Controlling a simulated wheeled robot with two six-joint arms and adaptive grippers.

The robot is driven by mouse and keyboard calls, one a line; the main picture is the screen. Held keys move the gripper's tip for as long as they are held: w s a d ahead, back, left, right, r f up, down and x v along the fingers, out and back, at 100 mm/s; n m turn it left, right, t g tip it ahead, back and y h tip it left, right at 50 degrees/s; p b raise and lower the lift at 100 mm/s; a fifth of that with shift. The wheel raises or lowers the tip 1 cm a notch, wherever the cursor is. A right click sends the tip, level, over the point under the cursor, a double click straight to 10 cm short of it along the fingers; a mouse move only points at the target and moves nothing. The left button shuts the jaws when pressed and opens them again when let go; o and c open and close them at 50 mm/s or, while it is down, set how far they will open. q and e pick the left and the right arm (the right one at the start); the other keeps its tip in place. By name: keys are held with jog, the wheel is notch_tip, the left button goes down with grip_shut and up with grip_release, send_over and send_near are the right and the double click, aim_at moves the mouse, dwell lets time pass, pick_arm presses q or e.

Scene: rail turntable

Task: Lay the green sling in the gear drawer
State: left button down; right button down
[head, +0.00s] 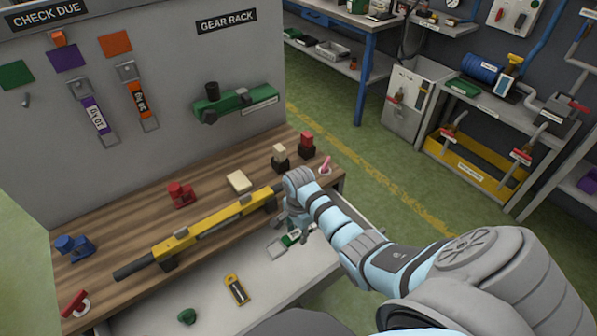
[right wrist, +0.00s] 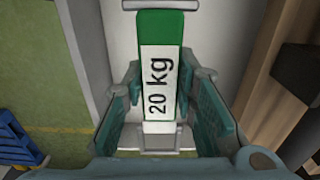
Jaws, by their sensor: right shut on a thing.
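The green sling (right wrist: 180,30) with a white "20 kg" label and metal end fittings runs lengthwise between the fingers of my right gripper (right wrist: 165,115) in the right wrist view. My right gripper (head: 292,226) is shut on it, pointing down at the right end of the open gear drawer (head: 215,300). In the head view, the sling (head: 290,238) shows beside the fingers, partly hidden by them. The pale drawer floor is under it; I cannot tell whether the sling touches it. My left gripper is not in view.
A yellow tool (head: 237,289) and a dark green piece (head: 187,316) lie in the drawer. A long yellow bar (head: 210,224) with black ends lies along the wooden bench (head: 110,243). Purple (head: 93,112) and orange (head: 139,100) slings hang on the panel.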

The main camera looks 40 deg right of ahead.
jog(key=b, duration=0.7)
send_near(299, 261)
jog(key=shift+f+b, duration=2.75)
jog(key=shift+f, duration=0.8)
jog(key=c, duration=1.2)
grip_release()
jog(key=o, duration=0.6)
jog(key=shift+r, duration=0.2)
